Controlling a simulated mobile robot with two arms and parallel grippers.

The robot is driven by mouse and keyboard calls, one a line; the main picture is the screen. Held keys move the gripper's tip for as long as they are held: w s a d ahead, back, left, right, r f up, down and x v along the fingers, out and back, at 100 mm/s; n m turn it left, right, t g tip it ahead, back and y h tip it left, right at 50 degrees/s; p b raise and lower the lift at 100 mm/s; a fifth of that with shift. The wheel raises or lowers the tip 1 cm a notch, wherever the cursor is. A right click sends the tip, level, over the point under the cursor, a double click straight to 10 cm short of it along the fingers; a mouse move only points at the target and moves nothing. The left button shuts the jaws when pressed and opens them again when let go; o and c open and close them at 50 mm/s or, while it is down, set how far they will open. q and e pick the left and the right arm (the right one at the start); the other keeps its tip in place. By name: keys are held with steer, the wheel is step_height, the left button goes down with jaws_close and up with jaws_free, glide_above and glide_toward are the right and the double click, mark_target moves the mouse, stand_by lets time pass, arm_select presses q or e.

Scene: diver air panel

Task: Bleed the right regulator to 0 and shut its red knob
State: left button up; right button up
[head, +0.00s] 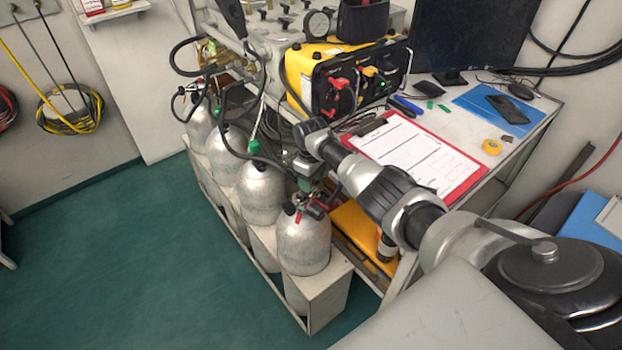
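My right arm reaches in from the right, and my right gripper (306,184) points down over the valve of the nearest silver cylinder (304,243). Its fingers are small and dark against the fittings, so I cannot tell whether they are open, shut or touching anything. Small red parts (290,208) show on the valve below and beside it. A yellow air panel (301,72) stands on the bench, with a red knob (340,84) on its dark face. No gauge reading is legible. My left gripper is not in view.
Several more silver cylinders (261,193) stand in a row behind, with green knobs (254,147) and black hoses close by. A red clipboard (462,190) with paper lies on the bench under my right arm. A dark monitor (470,35) stands behind. The green floor (110,250) at left is clear.

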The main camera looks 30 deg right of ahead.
step_height(320, 180, up, 11)
steer(key=p, duration=0.1)
stand_by(0.5)
steer(key=shift+f, duration=0.1)
